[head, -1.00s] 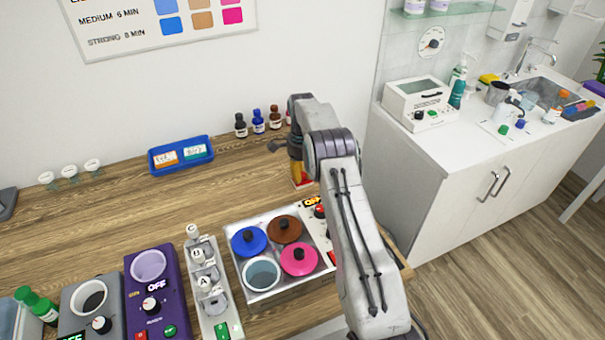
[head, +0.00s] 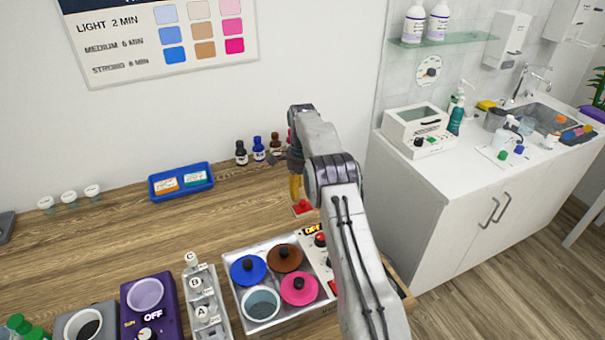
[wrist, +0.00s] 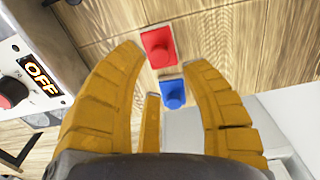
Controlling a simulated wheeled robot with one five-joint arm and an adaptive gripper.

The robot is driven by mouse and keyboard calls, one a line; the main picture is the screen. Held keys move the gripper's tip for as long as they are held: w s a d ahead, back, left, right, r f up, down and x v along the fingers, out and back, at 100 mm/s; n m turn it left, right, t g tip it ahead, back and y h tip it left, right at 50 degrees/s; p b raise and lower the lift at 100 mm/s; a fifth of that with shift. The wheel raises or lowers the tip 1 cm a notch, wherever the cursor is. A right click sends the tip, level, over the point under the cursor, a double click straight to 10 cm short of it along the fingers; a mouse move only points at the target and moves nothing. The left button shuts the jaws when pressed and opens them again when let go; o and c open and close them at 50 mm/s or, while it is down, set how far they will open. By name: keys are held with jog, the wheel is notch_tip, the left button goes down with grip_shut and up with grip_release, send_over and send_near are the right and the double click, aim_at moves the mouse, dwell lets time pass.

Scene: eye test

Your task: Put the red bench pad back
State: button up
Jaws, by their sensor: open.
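In the wrist view the red pad (wrist: 158,47) shows by the tips of my yellow fingers. My gripper (wrist: 165,57) is open with nothing held. In the head view my gripper (head: 296,188) points down just above and behind the red pad, partly hidden by my arm. A blue pad with a knob (wrist: 172,92) lies close to the red one, between my fingers in the wrist view. My arm hides it in the head view.
A metal box with coloured lids (head: 262,322) stands in front, its OFF display (wrist: 41,78) at the left in the wrist view. Small bottles (head: 258,149) and a blue tray (head: 181,197) are behind. The bench left of the red pad is clear. A white cabinet (head: 440,200) stands right.

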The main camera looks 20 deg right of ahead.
notch_tip(320, 180, up, 7)
jog(key=p, duration=0.2)
notch_tip(320, 180, up, 13)
jog(key=n+t, duration=0.1)
jog(key=n, duration=0.4)
send_over(302, 201)
jog(key=s+a, duration=0.4)
jog(key=s, duration=0.1)
jog(key=s+a+r+n+t, duration=0.2)
jog(key=s+a+r+n, duration=0.3)
jog(key=s, duration=0.5)
jog(key=s+a+f+n, duration=0.1)
jog(key=s+n, duration=0.1)
jog(key=s, duration=0.6)
jog(key=s+a+f+n+t, duration=0.1)
jog(key=s+f+n, duration=0.1)
jog(key=s, duration=0.6)
jog(key=s+a+f+n+t, duration=0.1)
jog(key=s+n, duration=0.3)
jog(key=s, duration=0.4)
jog(key=shift+s+a+f, duration=0.3)
jog(key=shift+a, duration=0.05)
